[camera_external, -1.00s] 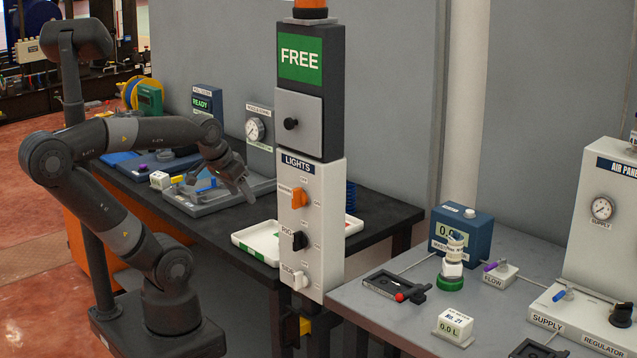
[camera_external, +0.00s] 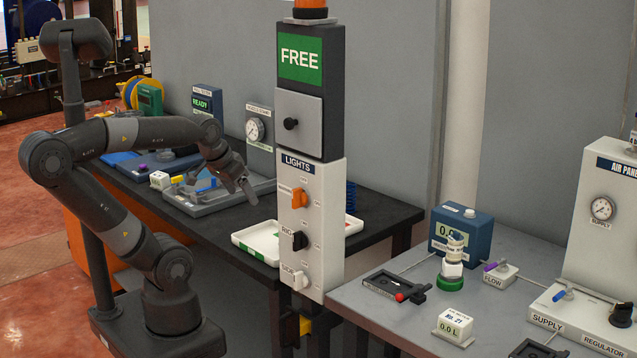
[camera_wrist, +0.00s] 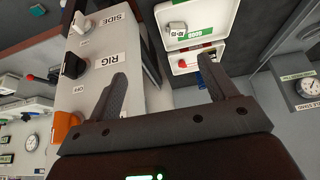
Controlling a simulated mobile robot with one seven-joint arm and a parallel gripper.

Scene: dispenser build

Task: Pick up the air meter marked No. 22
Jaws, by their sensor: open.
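A small white air meter (camera_external: 455,323) with a 0.0 L display stands on the grey bench at the right of the external view. Its label seems to read No. 21, though the print is small. No label that I can read clearly as No. 22 shows. In the wrist view, a small pale block (camera_wrist: 177,29) with a tiny printed label lies in the white tray; I cannot tell what it is. My gripper (camera_external: 245,193) is open and empty above the black bench, far from the air meter. Its two fingers (camera_wrist: 166,92) also show in the wrist view.
The LIGHTS switch column (camera_external: 310,225) stands between my arm and the grey bench (camera_external: 400,335). The white tray (camera_external: 247,243) sits on the black bench behind it. A blue display box (camera_external: 478,235), a flow valve (camera_external: 500,274) and the air panel (camera_external: 590,230) crowd the grey bench.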

